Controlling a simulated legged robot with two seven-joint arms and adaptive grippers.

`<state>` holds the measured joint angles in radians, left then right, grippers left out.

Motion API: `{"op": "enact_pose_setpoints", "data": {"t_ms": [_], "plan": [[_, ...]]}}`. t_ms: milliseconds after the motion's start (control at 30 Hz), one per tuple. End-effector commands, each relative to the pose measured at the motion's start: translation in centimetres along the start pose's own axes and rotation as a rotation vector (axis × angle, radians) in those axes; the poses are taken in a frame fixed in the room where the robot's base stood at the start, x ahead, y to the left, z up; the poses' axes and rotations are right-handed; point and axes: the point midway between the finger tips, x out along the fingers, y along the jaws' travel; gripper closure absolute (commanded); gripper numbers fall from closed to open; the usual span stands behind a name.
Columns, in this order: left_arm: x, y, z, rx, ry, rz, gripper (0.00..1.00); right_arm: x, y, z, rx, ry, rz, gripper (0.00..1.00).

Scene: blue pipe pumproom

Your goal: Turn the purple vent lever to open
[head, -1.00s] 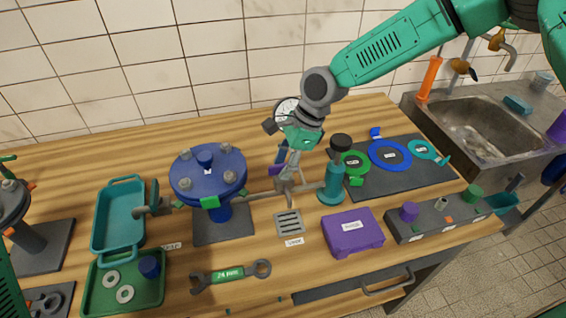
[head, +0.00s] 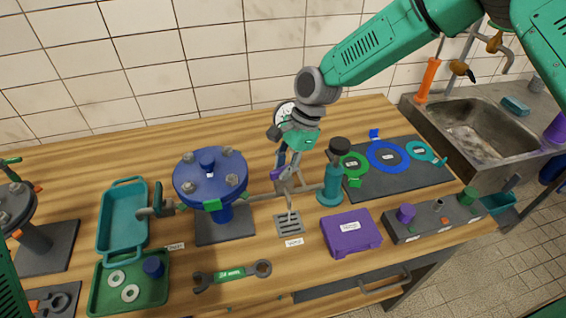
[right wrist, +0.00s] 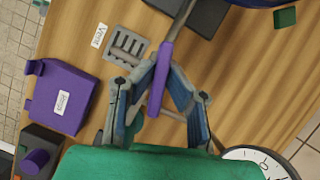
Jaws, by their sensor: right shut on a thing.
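The purple vent lever (right wrist: 161,78) runs between the two fingers of my right gripper (right wrist: 160,68) in the right wrist view. The gripper is shut on it. In the head view a bit of the purple lever (head: 275,174) shows beside my right gripper (head: 287,178), which hides most of it. The lever is near the grey pipe (head: 262,195) that joins the blue flanged vessel (head: 211,180) to the teal cylinder (head: 331,186). The slotted grey vent plate (head: 289,224), with a label reading Vent, lies in front. My left gripper is not in view.
A purple case (head: 351,234) and a grey block with knobs (head: 432,217) stand to the right. A wrench (head: 232,274), a green tray (head: 129,282) and a teal tray (head: 123,218) lie at the front left. A round gauge (head: 284,113) stands behind the gripper.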

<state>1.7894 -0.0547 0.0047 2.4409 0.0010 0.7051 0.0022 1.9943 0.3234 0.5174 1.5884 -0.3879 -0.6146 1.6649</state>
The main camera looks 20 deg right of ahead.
Motion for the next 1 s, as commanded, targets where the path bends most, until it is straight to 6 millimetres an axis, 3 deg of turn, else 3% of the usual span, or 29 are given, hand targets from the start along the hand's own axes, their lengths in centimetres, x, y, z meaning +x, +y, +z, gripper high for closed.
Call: {"op": "enact_pose_setpoints", "data": {"t_ms": [1000], "plan": [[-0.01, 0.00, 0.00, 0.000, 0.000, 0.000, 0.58, -0.29, -0.49, 0.10, -0.892, 0.009, 0.356, 1.00]]}}
